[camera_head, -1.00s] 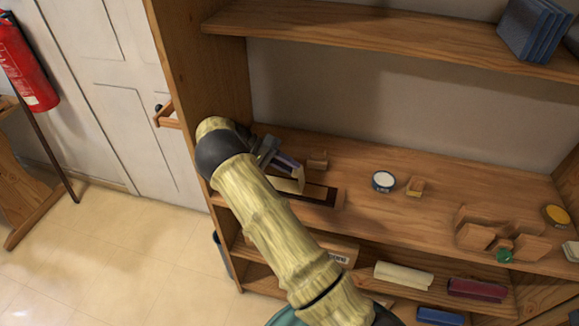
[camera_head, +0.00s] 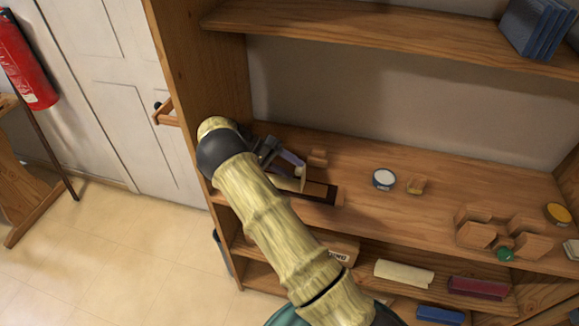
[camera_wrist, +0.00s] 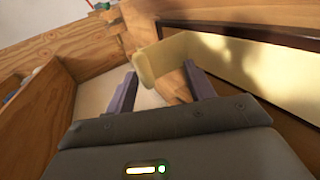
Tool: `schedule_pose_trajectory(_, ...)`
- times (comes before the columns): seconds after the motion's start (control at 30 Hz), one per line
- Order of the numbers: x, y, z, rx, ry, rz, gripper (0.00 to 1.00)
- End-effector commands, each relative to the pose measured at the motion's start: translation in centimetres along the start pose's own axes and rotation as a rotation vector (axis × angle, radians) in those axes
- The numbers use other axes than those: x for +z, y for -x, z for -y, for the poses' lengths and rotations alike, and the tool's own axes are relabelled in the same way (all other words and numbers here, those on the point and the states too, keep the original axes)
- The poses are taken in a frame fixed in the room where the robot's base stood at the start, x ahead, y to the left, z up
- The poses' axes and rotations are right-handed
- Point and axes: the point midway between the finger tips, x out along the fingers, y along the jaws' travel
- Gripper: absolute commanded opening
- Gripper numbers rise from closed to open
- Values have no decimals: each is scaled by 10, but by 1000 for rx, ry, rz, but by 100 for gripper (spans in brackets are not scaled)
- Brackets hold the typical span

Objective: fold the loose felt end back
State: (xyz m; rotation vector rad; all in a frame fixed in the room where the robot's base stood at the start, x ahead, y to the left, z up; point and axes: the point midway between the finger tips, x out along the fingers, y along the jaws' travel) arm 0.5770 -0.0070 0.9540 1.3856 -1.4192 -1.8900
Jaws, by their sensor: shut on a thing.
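The cream felt strip (camera_wrist: 265,68) lies along a dark-edged wooden piece (camera_wrist: 222,27) at the right of the wrist view. Its loose end (camera_wrist: 150,62) bends up from the strip and stands between my fingers. My gripper (camera_wrist: 160,68) is shut on this felt end, with the two grey-violet fingers on either side of it. In the head view my gripper (camera_head: 292,166) is at the left end of the shelf, above the wooden piece (camera_head: 325,194). A little of the felt (camera_head: 286,183) shows below the fingers there; my arm hides the rest.
Upright side wall (camera_head: 215,70) is close on the left. The middle of the shelf is mostly clear.

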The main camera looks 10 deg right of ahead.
Motion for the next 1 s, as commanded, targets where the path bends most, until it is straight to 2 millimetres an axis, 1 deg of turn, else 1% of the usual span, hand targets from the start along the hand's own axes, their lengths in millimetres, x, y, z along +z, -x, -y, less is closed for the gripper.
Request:
schedule_pose_trajectory(0.03,4,-2,8,-10,12,7,37)
schedule_pose_trajectory(0.17,4,3,-1,-11,11,7,37)
schedule_pose_trajectory(0.27,3,9,-16,-10,7,7,37)
schedule_pose_trajectory(0.5,1,31,-60,-5,-1,4,37)
schedule_pose_trajectory(0.6,1,38,-75,-3,-2,3,37)
schedule_pose_trajectory(0.7,0,43,-85,-2,-4,2,37)
schedule_pose_trajectory(0.8,0,45,-89,0,-3,3,37)
schedule_pose_trajectory(1.0,0,45,-90,0,-3,3,37)
